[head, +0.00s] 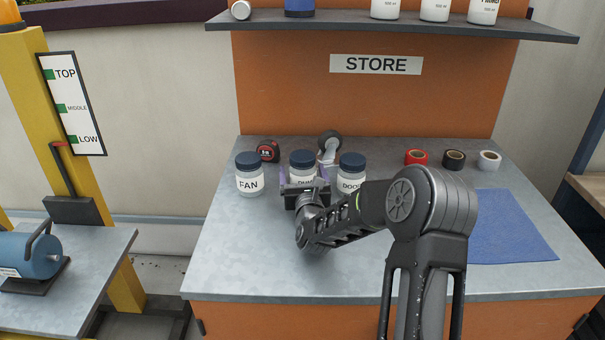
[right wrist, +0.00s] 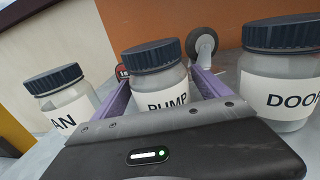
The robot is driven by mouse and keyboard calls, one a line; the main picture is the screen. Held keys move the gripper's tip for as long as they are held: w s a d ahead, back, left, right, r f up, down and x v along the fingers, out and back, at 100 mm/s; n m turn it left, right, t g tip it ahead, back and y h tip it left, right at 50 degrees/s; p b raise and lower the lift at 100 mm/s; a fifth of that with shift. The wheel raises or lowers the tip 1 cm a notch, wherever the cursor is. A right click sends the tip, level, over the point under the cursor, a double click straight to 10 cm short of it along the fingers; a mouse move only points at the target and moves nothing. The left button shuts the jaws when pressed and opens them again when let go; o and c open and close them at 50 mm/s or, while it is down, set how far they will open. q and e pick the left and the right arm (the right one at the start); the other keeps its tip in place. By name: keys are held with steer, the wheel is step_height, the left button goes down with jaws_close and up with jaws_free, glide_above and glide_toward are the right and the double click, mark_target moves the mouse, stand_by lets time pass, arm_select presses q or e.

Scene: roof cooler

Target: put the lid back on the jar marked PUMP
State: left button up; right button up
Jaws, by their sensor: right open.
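The clear jar marked PUMP (head: 303,177) stands upright on the grey counter between two similar jars. Its dark blue lid (head: 302,158) sits on its top and looks level; in the right wrist view the lid (right wrist: 152,55) also covers the jar's mouth. My right gripper (head: 304,172) is open around the PUMP jar, with one purple finger on each side, below the lid. Small gaps seem to show between fingers and jar; I cannot tell whether either touches. The lower part of the jar (right wrist: 163,98) is hidden by the gripper body. My left gripper is not in view.
The FAN jar (head: 250,183) stands close on the left and the DOOR jar (head: 350,184) close on the right, both lidded. A tape measure (head: 268,151) and a caster wheel (head: 330,142) lie behind. Tape rolls (head: 454,159) and a blue mat (head: 510,228) are at right.

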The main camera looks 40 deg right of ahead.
steer(key=shift+r, duration=0.15)
steer(key=shift+s+a, duration=0.15)
steer(key=shift+s, duration=0.05)
steer(key=b+v, duration=0.1)
steer(key=v, duration=1)
steer(key=shift+s+a, duration=0.1)
steer(key=shift+s, duration=0.15)
stand_by(0.3)
